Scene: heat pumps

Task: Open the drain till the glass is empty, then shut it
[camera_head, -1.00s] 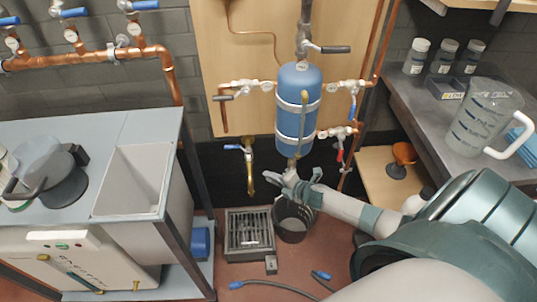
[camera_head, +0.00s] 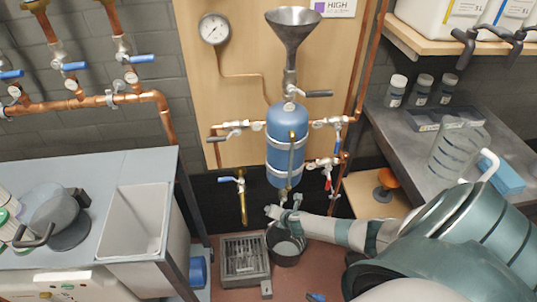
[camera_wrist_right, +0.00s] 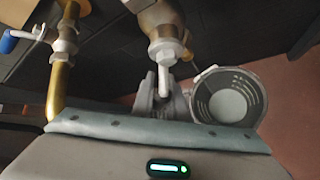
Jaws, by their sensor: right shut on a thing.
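The blue tank (camera_head: 278,148) hangs on the wooden panel. A narrow upright tube (camera_head: 291,155), seemingly the glass, runs down its front; its liquid level is too small to tell. The drain valve at the tank's bottom shows in the right wrist view as a brass body (camera_wrist_right: 165,42) with a pale lever (camera_wrist_right: 164,77) pointing down. My right gripper (camera_head: 283,209) is just below the tank. In the right wrist view its fingers (camera_wrist_right: 164,103) are shut around the lever's lower end. My left gripper is not in view.
A dark bucket (camera_head: 288,253) stands on the floor under the drain, beside a grated floor drain (camera_head: 243,258). A brass pipe with a blue-handled valve (camera_head: 241,190) is left of the tank. A funnel (camera_head: 293,30) tops it. A jug (camera_head: 456,148) stands on the right counter.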

